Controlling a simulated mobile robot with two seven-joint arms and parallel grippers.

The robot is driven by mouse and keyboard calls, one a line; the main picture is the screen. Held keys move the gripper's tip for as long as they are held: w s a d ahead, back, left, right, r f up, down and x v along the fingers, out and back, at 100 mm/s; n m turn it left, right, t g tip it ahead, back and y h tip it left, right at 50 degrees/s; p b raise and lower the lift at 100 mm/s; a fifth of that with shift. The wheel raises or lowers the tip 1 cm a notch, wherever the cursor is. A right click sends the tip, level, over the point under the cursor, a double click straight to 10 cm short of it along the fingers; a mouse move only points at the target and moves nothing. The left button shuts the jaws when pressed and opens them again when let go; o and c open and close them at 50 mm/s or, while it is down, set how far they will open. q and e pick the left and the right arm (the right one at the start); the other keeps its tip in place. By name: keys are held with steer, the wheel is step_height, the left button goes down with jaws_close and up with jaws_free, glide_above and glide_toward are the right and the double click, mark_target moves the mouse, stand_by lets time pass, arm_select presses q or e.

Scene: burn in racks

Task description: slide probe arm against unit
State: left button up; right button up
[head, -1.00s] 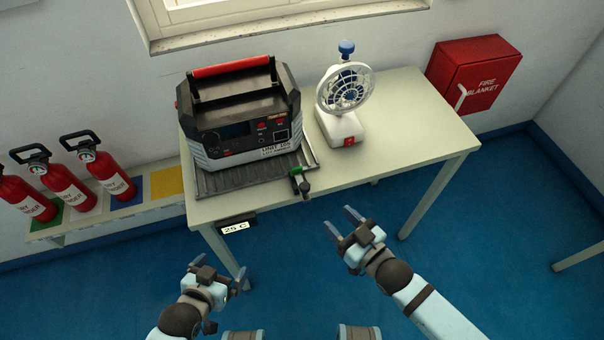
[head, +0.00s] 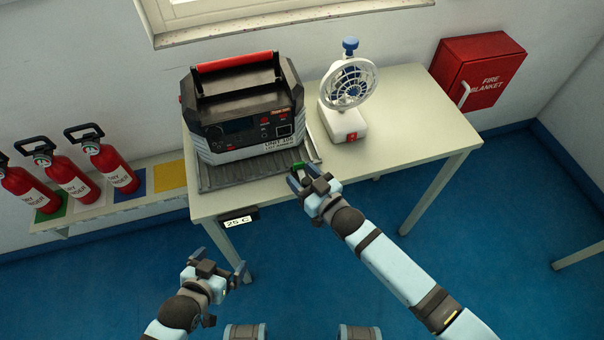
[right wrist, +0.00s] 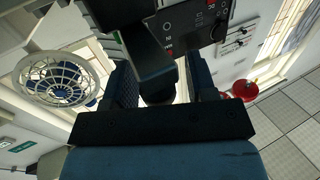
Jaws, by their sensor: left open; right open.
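The unit (head: 240,118), a black and grey box with a red handle, stands on a dark ribbed tray (head: 225,178) on the table. The probe arm, with a green part (head: 297,168), is at the tray's front right corner, mostly hidden by my right gripper (head: 303,180). My right gripper is open, its fingers around the probe arm's end. In the right wrist view a dark post (right wrist: 157,85) stands between the two fingers (right wrist: 160,88), with the unit's front panel (right wrist: 190,25) beyond. My left gripper (head: 222,268) is open and empty, below the table's front edge.
A white fan (head: 348,98) with a blue knob stands right of the unit. A display reading 25 C (head: 238,221) hangs at the table's front edge. Red extinguishers (head: 68,178) stand on a low shelf at left. A red fire blanket box (head: 480,72) is on the wall. The table's right side is clear.

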mark_target(299, 172)
steer(key=shift+w+a, duration=0.1)
steer(key=shift+c, duration=0.5)
jaws_close()
steer(key=shift+w+a+b, duration=0.3)
steer(key=shift+w, duration=0.65)
steer(key=shift+w+a+b, duration=0.25)
steer(key=shift+w+b, duration=0.05)
steer(key=shift+w, duration=0.6)
steer(key=shift+o, duration=0.5)
jaws_free()
steer(key=shift+s+d, duration=0.1)
steer(key=shift+s, duration=0.05)
steer(key=v, duration=1.3)
steer(key=shift+s+d+b, duration=0.15)
steer(key=shift+d+b, duration=0.05)
steer(key=shift+b, duration=0.15)
